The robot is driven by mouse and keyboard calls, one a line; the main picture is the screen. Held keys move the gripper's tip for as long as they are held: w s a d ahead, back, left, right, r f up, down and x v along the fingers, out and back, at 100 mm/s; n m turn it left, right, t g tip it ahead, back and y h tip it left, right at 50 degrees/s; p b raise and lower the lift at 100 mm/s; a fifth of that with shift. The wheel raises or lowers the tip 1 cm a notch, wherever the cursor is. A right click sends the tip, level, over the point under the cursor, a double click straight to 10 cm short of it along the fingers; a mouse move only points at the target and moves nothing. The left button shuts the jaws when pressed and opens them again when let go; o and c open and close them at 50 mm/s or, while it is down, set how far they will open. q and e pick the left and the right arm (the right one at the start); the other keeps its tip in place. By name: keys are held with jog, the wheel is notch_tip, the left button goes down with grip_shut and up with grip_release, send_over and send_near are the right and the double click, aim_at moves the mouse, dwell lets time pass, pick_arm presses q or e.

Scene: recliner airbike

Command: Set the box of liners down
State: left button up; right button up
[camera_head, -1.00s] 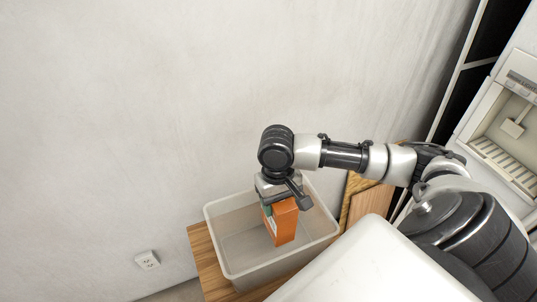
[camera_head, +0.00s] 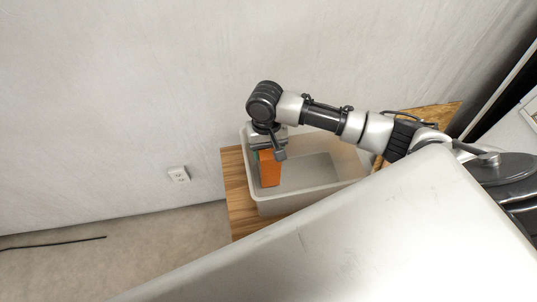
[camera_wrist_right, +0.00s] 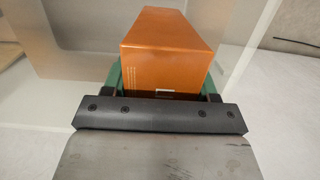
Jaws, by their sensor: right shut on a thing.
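The box of liners is an orange box (camera_head: 269,168), upright in the head view at the left end of a pale translucent bin (camera_head: 322,187). My right gripper (camera_head: 266,148) points down over the bin and is shut on the top of the box. In the right wrist view the orange box (camera_wrist_right: 168,45) sits between the green-edged fingers (camera_wrist_right: 165,82). Whether the box's underside touches the bin floor is hidden. My left gripper is not in view.
The bin stands on a wooden surface (camera_head: 236,190) against the pale wall (camera_head: 120,90). A wall outlet (camera_head: 178,174) is to the left. A dark cable (camera_head: 55,243) lies on the floor at far left. A wooden board (camera_head: 430,114) stands behind my right arm.

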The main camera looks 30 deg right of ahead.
jog(key=shift+f, duration=1.75)
jog(key=o, duration=1.3)
jog(key=shift+f, duration=0.15)
jog(key=r, duration=0.4)
jog(key=w+r, duration=0.1)
jog(key=r, duration=0.7)
jog(key=shift+w+d+r, duration=0.1)
jog(key=shift+w+d, duration=0.15)
jog(key=shift+w, duration=0.05)
